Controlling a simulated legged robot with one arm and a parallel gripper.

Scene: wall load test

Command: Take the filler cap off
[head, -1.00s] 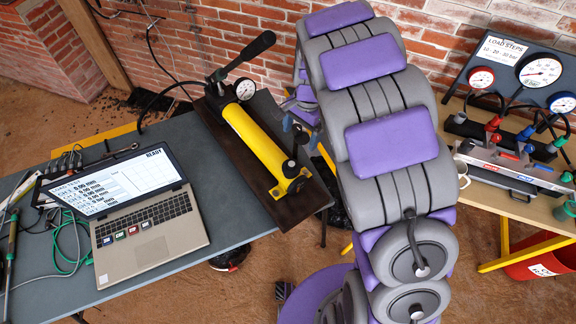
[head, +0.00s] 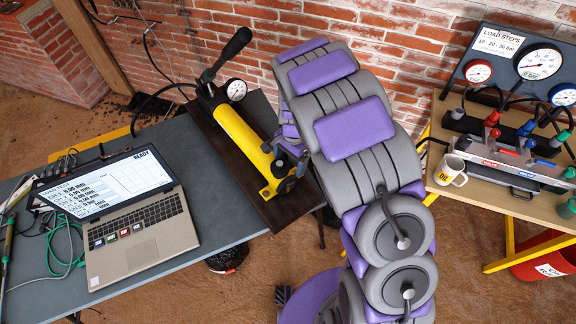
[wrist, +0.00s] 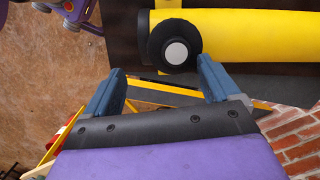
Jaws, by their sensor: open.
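The filler cap (wrist: 174,42), a round black knob with a pale disc in its middle, sits on the end of the yellow pump cylinder (wrist: 250,36) in the wrist view. My gripper (wrist: 161,66) is open, with its two blue-grey fingers just short of the cap. The right fingertip is close to the cap's edge; the left one stands farther off. Nothing is between the fingers. In the head view the yellow pump (head: 238,137) lies on a dark board, and my gripper (head: 285,160) is over its near end. My arm hides part of that end.
A laptop (head: 140,215) and cables lie on the grey table (head: 190,265) left of the pump. The pump's black lever (head: 228,52) and gauge (head: 236,89) rise at its far end. A bench at right holds a mug (head: 450,170), gauges and a hose manifold.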

